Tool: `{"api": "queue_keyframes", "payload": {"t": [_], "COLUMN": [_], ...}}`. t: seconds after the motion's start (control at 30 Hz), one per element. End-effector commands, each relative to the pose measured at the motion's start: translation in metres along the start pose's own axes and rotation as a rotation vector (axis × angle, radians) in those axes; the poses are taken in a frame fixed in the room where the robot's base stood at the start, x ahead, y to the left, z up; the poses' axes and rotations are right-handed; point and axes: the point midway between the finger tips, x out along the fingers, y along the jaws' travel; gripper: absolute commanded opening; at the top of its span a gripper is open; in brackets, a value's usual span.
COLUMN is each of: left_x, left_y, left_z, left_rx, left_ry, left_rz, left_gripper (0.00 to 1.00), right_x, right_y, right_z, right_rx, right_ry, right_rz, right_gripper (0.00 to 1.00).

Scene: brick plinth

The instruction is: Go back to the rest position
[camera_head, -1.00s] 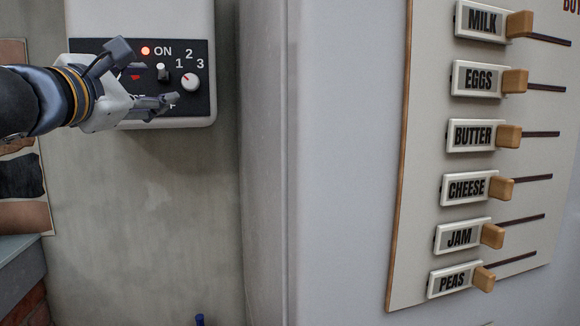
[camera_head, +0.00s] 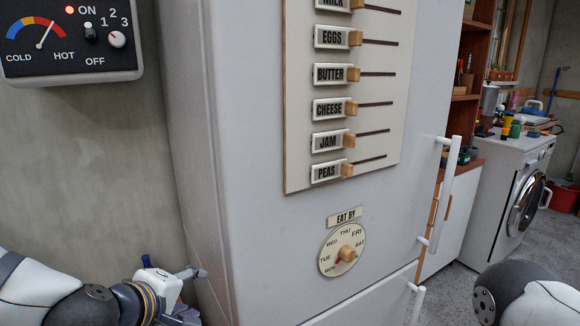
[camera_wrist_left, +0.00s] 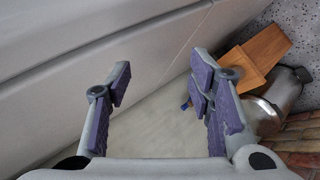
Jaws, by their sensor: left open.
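My left gripper (camera_head: 188,292) is low at the bottom left of the head view, beside the white fridge's left edge. It is open and empty; in the left wrist view its two purple-padded fingers (camera_wrist_left: 163,85) stand wide apart, with the fridge side behind and floor between them. Part of my right arm (camera_head: 530,295) shows at the bottom right of the head view; its gripper is out of the picture. The control box (camera_head: 70,70) on the wall at the upper left has its red light on and is clear of my gripper.
The white fridge (camera_head: 240,230) fills the middle, with a board of food sliders (camera_head: 372,140), an EAT BY dial (camera_head: 345,250) and protruding handles (camera_head: 447,190). A washing machine (camera_head: 515,185) stands at the right. In the wrist view, a wooden piece (camera_wrist_left: 262,55) and metal pot (camera_wrist_left: 280,90) lie right of the fingers.

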Motion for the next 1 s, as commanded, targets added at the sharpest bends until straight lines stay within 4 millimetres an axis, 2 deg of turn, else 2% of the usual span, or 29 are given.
{"api": "queue_keyframes", "payload": {"t": [0.03, 0.07, 0.1, 0.17, 0.2, 0.27, 0.3, 0.4, 0.43, 0.5, 0.63, 1.0], "left_x": [0.006, 0.008, 0.006, -0.002, -0.012, -0.033, -0.051, -0.1, -0.115, -0.144, -0.175, -0.178], "left_y": [-0.043, -0.07, -0.106, -0.161, -0.196, -0.249, -0.282, -0.351, -0.367, -0.395, -0.419, -0.422], "left_z": [0.024, 0.038, 0.055, 0.079, 0.093, 0.112, 0.121, 0.137, 0.139, 0.141, 0.141, 0.14], "left_rx": [0.09, 0.145, 0.221, 0.332, 0.406, 0.517, 0.589, 0.749, 0.789, 0.866, 0.941, 0.948], "left_ry": [-0.051, -0.085, -0.135, -0.217, -0.277, -0.376, -0.444, -0.617, -0.664, -0.758, -0.856, -0.868], "left_rz": [-0.086, -0.137, -0.203, -0.301, -0.364, -0.458, -0.518, -0.645, -0.677, -0.734, -0.786, -0.793], "left_gripper": [0.48, 0.48, 0.48, 0.48, 0.48, 0.48, 0.48, 0.48, 0.48, 0.48, 0.48, 0.48], "right_x": [-0.001, -0.001, -0.002, -0.003, -0.003, -0.004, -0.004, -0.005, -0.006, -0.006, -0.006, -0.006], "right_y": [0.0, 0.0, 0.0, 0.0, 0.0, 0.0, 0.0, 0.0, 0.0, 0.0, 0.0, 0.0], "right_z": [-0.001, -0.001, -0.002, -0.002, -0.002, -0.003, -0.003, -0.004, -0.004, -0.004, -0.004, -0.004], "right_rx": [0.0, 0.0, 0.0, 0.0, 0.0, 0.0, 0.0, 0.0, 0.0, 0.0, 0.0, 0.0], "right_ry": [0.004, 0.005, 0.007, 0.009, 0.01, 0.012, 0.014, 0.017, 0.018, 0.02, 0.021, 0.02], "right_rz": [0.0, 0.0, 0.0, -0.001, -0.001, -0.001, -0.001, -0.001, -0.001, -0.001, -0.001, -0.001], "right_gripper": [0.0, 0.0, 0.0, 0.0, 0.0, 0.0, 0.0, 0.0, 0.0, 0.0, 0.0, 0.0]}}
